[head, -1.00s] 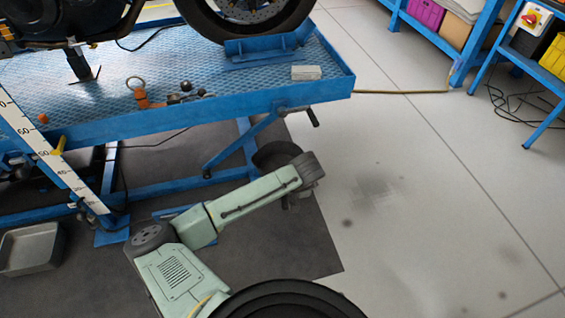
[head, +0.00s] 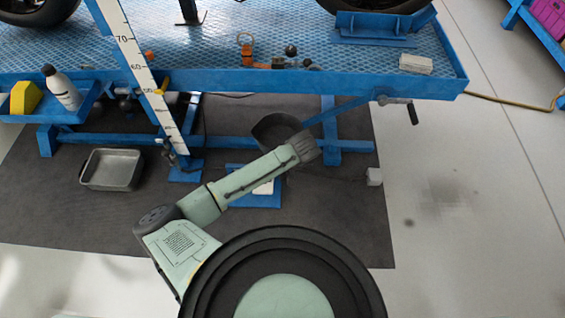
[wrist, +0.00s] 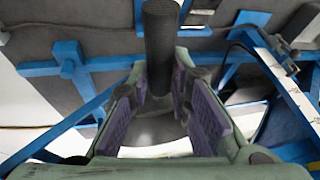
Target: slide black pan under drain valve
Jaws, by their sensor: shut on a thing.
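The black pan (head: 272,128) is a dark round vessel low under the front edge of the blue lift table, partly hidden behind the end of my arm. My gripper (wrist: 160,78) is in the wrist view, with its purple-padded fingers on both sides of a dark upright cylinder (wrist: 160,35), apparently the pan's handle. The fingers are shut on it. The pan's round body (wrist: 150,132) shows behind the fingers. In the head view my fingers are hidden by my wrist. I cannot make out the drain valve.
The blue lift table (head: 330,82) has legs and crossbars around the pan. A grey metal tray (head: 112,186) sits on the dark mat (head: 340,240) at left. A white scale (head: 137,65) stands at the table front. A crank handle (head: 413,113) sticks out at right.

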